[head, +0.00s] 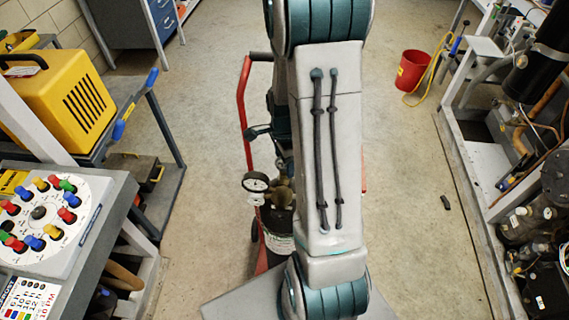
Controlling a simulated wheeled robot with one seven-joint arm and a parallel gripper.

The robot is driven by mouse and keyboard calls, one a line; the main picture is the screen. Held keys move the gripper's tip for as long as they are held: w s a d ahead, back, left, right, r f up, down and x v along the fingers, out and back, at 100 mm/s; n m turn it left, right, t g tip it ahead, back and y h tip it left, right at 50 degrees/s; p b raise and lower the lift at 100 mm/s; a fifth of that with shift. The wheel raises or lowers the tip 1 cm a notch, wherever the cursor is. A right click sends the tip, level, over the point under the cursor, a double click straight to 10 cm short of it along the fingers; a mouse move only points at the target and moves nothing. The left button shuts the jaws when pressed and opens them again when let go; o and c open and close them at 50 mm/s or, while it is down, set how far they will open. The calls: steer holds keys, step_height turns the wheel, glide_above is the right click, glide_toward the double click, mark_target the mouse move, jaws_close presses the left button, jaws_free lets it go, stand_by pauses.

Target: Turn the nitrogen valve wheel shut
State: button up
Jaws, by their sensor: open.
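A gas cylinder (280,241) stands on a red hand truck (242,92) in the middle of the head view, mostly hidden behind my arm. A round white-faced gauge (255,182) and brass fittings (282,194) sit at its top. I cannot make out the valve wheel for certain. A dark part with a short stub (257,132) sticks out left of my arm above the gauge; I cannot tell what it belongs to. My arm runs up the middle of the picture. I cannot make out my gripper, so its place relative to the valve is not shown.
A yellow machine (62,98) stands on a cart at the left, above a panel with coloured knobs (45,225). The compressor rack frame (468,190) lines the right side. A red bucket (411,70) stands at the back right.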

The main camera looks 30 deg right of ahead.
steer(key=n+p, duration=0.1)
steer(key=r+n, duration=0.1)
steer(key=n, duration=0.1)
steer(key=shift+s+p, duration=0.1)
steer(key=shift+p, duration=0.25)
steer(key=shift+d+f+n, duration=0.1)
steer(key=shift+f+n, duration=0.2)
steer(key=shift+n, duration=0.6)
steer(key=n, duration=0.3)
steer(key=shift+b, duration=0.3)
steer(key=n, duration=0.4)
steer(key=shift+n, duration=0.3)
steer(key=c, duration=0.7)
